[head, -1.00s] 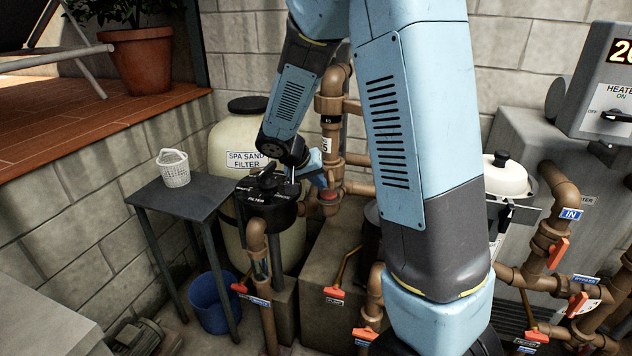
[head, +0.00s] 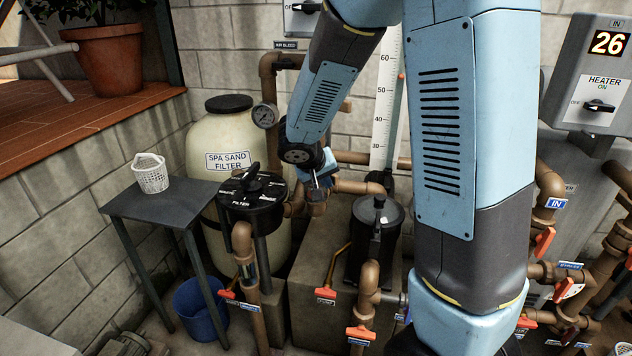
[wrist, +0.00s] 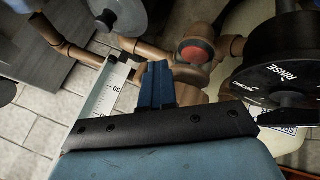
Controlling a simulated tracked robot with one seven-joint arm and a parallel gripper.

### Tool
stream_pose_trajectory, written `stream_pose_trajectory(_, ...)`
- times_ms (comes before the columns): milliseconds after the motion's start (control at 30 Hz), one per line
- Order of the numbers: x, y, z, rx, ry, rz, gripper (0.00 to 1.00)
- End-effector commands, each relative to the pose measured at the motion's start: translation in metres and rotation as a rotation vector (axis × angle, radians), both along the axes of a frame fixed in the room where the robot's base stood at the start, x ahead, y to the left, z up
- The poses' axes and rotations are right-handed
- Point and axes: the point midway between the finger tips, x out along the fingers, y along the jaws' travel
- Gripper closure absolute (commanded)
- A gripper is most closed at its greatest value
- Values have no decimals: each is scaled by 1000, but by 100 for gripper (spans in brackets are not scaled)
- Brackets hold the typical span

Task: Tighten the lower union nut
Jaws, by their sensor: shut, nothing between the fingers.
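My gripper (head: 324,176) is in front of the brown pipe fittings beside the black multiport valve (head: 252,200) of the spa sand filter. In the wrist view its blue fingers (wrist: 156,82) are together and hold nothing. Beyond them is a brown pipe fitting with a round red face (wrist: 197,54), apart from the fingertips in the picture. I cannot tell for certain which collar is the lower union nut. In the head view my gripper and wrist partly cover the fittings there. The valve's RINSE marking shows at the right of the wrist view.
A dark pump strainer (head: 377,225) stands right of the fittings. A white measuring scale (head: 386,105) stands behind. The pressure gauge (head: 265,115) is close left of my wrist. Pipes with red-handled valves (head: 360,334) stand in front. A small table (head: 170,208) is at left.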

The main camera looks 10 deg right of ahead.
Motion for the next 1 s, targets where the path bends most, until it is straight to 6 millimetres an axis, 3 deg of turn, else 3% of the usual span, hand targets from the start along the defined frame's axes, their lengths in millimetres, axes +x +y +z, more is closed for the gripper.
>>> stream_pose_trajectory(333, -1, 0, -1, -5, 2, -14, 100)
stream_pose_trajectory(567, -7, 34, -1, -4, 1, -9, 100)
stream_pose_trajectory(1000, -44, 58, 59, 0, -3, -9, 100)
